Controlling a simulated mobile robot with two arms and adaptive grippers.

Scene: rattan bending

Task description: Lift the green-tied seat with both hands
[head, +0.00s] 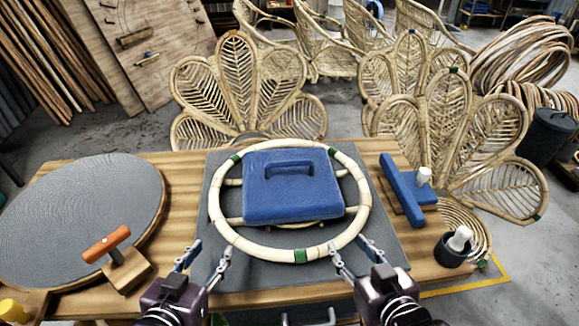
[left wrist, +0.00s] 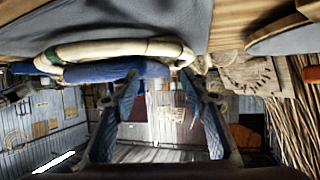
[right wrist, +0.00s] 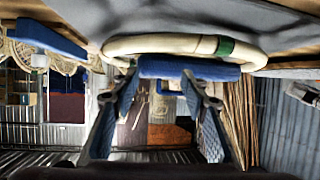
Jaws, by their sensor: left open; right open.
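The green-tied seat is a pale round rattan ring (head: 231,236) with green ties, lying on the grey mat. A blue block with a handle (head: 292,207) sits on it. My left gripper (head: 208,252) is open at the ring's front left, its fingers pointing toward the rim. My right gripper (head: 352,250) is open at the front right, close to the rim. In the left wrist view the ring (left wrist: 100,50) lies just beyond the open fingers; in the right wrist view the ring (right wrist: 160,44) does too. Whether any finger touches it, I cannot tell.
A round grey board (head: 80,210) and an orange-handled tool (head: 106,243) are on the table's left. A blue T-shaped tool (head: 403,190) and a dark cup (head: 454,247) are on the right. Woven chairs (head: 250,85) stand behind the table.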

